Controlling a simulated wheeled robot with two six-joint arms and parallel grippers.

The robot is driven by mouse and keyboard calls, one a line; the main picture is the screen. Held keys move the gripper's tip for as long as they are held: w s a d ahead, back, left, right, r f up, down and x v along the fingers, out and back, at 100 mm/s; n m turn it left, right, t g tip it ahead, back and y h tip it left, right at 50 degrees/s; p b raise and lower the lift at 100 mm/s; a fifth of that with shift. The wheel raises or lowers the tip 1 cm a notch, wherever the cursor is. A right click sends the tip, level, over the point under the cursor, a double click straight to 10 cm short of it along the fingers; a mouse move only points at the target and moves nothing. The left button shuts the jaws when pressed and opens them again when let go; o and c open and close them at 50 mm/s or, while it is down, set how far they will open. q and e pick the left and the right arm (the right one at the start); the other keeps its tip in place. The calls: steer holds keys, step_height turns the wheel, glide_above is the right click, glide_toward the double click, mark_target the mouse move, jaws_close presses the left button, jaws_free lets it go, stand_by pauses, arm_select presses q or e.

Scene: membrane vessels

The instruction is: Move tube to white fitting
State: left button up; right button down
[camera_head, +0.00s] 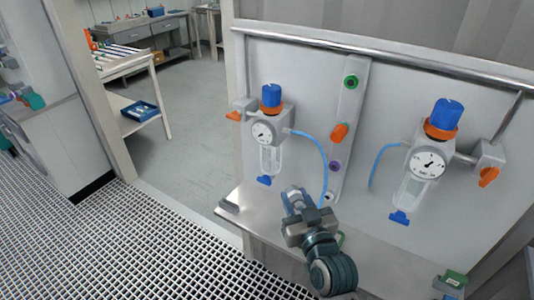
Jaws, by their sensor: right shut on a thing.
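A blue tube (321,155) leaves the left regulator (264,132) and arcs right, then down to beside my right gripper (297,192). My right gripper is shut on the tube near its lower end; the fingers hide the exact grip. My left gripper is not in view.
The strip also carries green (351,82), orange (339,133) and purple (334,166) fittings. A second regulator (428,163) with another blue tube (379,160) hangs at right. A metal ledge (385,268) runs below the panel.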

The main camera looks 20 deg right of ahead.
steer(key=w+a+n+g+y, duration=0.2)
steer(key=a+n+g+y, duration=0.3)
steer(key=a+y, duration=0.3)
steer(key=w+a+n+g+y, duration=0.2)
steer(key=a+n+g+y, duration=0.2)
steer(key=a+n+y, duration=0.3)
steer(key=a+y, duration=0.1)
steer(key=a, duration=0.2)
steer(key=shift+w+n+g, duration=0.3)
steer(key=shift+w+g, duration=0.1)
steer(key=shift+a, duration=0.1)
steer(key=shift+s+d+n+g+y, duration=0.3)
steer(key=shift+d+n+g, duration=0.35)
steer(key=shift+g, duration=0.5)
steer(key=shift+s+d+n+g+y, duration=0.1)
steer(key=shift+d+n+g+y, duration=0.3)
steer(key=shift+n+g, duration=0.65)
steer(key=shift+s+d+n+g+y, duration=0.25)
steer(key=shift+d+n+g, duration=0.35)
steer(key=shift+g, duration=0.7)
